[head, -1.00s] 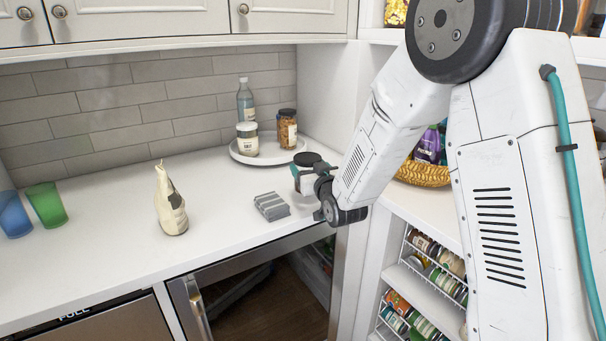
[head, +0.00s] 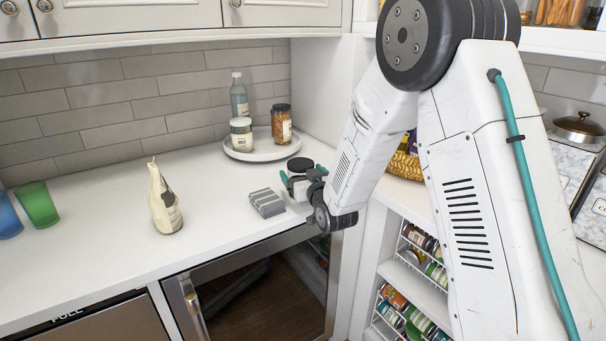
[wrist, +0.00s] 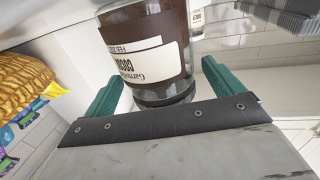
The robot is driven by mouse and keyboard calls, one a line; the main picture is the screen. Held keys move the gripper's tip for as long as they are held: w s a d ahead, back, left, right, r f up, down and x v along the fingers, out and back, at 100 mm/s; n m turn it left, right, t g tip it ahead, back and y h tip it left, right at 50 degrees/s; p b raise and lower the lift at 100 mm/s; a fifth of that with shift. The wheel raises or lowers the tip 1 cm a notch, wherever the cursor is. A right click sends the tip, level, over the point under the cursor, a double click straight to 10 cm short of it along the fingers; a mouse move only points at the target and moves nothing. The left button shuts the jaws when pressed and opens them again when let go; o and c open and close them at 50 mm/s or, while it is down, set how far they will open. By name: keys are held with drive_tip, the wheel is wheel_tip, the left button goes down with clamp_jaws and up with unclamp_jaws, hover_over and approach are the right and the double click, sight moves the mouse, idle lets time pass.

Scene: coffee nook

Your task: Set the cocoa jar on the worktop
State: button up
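The cocoa jar (head: 300,164), with a black lid, stands upright on the white worktop (head: 110,215) near its right end. In the wrist view the dark brown jar (wrist: 172,28) shows its cream label, upside down. My gripper (head: 301,175) is at the jar, with one green finger on each side. In the wrist view the fingers (wrist: 163,85) are spread wider than the jar, with a clear gap at the right finger. Part of the jar's body is hidden by my gripper in the head view.
A grey ridged block (head: 267,203) lies just left of the jar. A round tray (head: 236,155) with a bottle and two jars stands behind. A cream bottle-shaped object (head: 164,205) and two cups (head: 38,205) are farther left. A woven basket (head: 405,166) is at right.

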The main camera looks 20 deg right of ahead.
drive_tip(key=shift+s+r, duration=0.1)
drive_tip(key=shift+r, duration=0.05)
drive_tip(key=s+d, duration=0.1)
drive_tip(key=s, duration=1)
drive_tip(key=shift+s+d, duration=0.25)
drive_tip(key=shift+s, duration=0.1)
